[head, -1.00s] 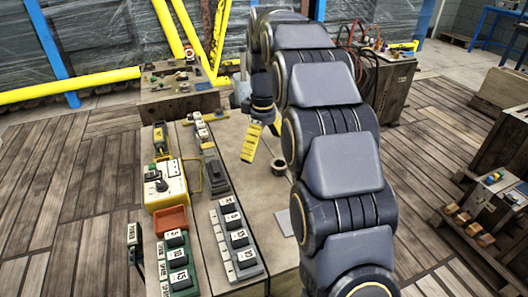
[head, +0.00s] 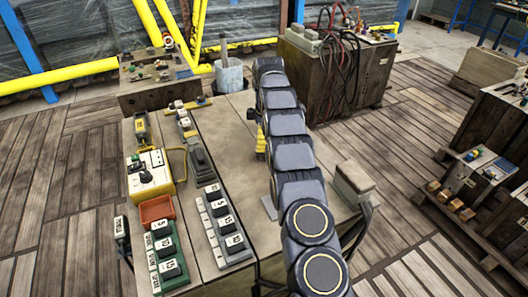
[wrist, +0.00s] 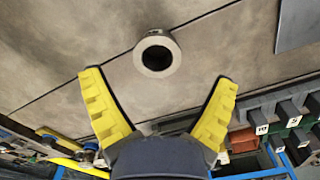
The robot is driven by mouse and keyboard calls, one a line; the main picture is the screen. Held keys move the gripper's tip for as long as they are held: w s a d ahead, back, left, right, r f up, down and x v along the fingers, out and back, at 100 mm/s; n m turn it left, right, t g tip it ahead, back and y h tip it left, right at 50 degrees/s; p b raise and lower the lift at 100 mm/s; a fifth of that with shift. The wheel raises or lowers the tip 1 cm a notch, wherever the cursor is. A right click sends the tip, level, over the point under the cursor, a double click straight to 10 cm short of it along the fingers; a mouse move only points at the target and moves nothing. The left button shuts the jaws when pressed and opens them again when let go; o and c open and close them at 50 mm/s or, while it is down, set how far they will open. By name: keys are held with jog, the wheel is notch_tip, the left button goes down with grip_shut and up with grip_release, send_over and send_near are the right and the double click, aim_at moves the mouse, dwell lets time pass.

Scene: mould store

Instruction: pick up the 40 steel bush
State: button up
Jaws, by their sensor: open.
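A round steel bush (wrist: 157,39) with a dark central hole stands on the grey-brown bench top (wrist: 70,75) in the wrist view. No number is readable on it. My gripper (wrist: 158,79) is open and empty, its two yellow fingers spread wide. The bush lies ahead of the fingertips, roughly centred between them and apart from both. In the head view my arm hides the bush, and only a bit of one yellow finger (head: 261,145) shows left of the arm, over the bench.
A grey rack of numbered blocks (head: 222,228) and a green one (head: 168,255) stand on the bench's left side, near a yellow control box (head: 149,172). A flat grey plate (wrist: 297,25) lies right of the bush. A grey box (head: 353,182) sits at the bench's right edge.

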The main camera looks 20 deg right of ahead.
notch_tip(320, 180, down, 5)
jog(key=shift+w+f, duration=0.1)
jog(key=c, duration=1.2)
jog(key=shift+c, duration=0.2)
